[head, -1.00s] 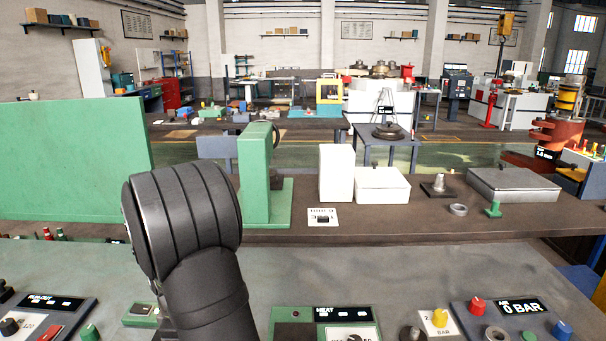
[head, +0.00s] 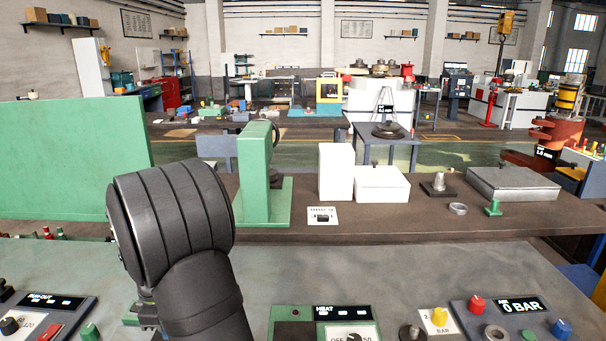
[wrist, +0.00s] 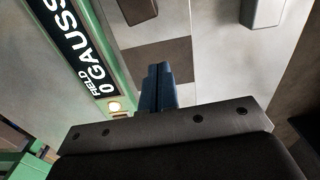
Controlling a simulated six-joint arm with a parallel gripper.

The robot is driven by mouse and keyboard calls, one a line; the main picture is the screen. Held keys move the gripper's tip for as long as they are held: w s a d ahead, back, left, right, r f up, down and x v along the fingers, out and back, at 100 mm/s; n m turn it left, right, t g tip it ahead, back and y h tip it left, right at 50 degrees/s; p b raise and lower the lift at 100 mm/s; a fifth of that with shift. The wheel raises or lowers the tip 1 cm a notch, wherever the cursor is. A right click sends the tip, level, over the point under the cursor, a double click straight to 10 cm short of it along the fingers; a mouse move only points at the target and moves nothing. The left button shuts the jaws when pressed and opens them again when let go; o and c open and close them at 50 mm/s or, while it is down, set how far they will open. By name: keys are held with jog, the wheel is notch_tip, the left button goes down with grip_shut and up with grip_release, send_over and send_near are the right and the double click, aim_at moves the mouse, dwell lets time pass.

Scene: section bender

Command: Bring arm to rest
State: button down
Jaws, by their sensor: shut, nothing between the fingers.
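My gripper (wrist: 160,85) shows in the wrist view with its two blue fingers pressed together and nothing between them. Beyond the fingertips is a flat surface with grey and dark brown patches. A green-framed display reading "FIELD 0 GAUSS" (wrist: 78,50) lies to the left of the fingers, apart from them. In the head view my dark, ribbed arm link stands at the left of centre, and the gripper itself is not visible there.
A bench in front carries a HEAT panel (head: 343,312), a "0 BAR" panel (head: 520,305) and several coloured knobs. Behind it stand a green upright frame (head: 256,180), a white box (head: 382,184) and a grey slab (head: 512,184). A large green panel (head: 60,160) is at left.

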aim_at(92, 337)
notch_tip(92, 337, up, 6)
jog(key=f, duration=0.1)
notch_tip(92, 337, down, 8)
jog(key=shift+f, duration=0.15)
jog(key=d, duration=0.3)
jog(key=shift+w+d+f, duration=0.1)
jog(key=shift+f, duration=0.15)
jog(key=a, duration=1.5)
jog(key=s+a, duration=0.1)
jog(key=a, duration=0.7)
jog(key=shift+s+a+f, duration=0.1)
jog(key=shift+a, duration=0.1)
notch_tip(92, 337, up, 11)
jog(key=m, duration=0.1)
jog(key=shift+w+m, duration=0.4)
jog(key=shift+w, duration=0.05)
jog(key=c, duration=2.1)
grip_release()
jog(key=shift+d+f, duration=0.1)
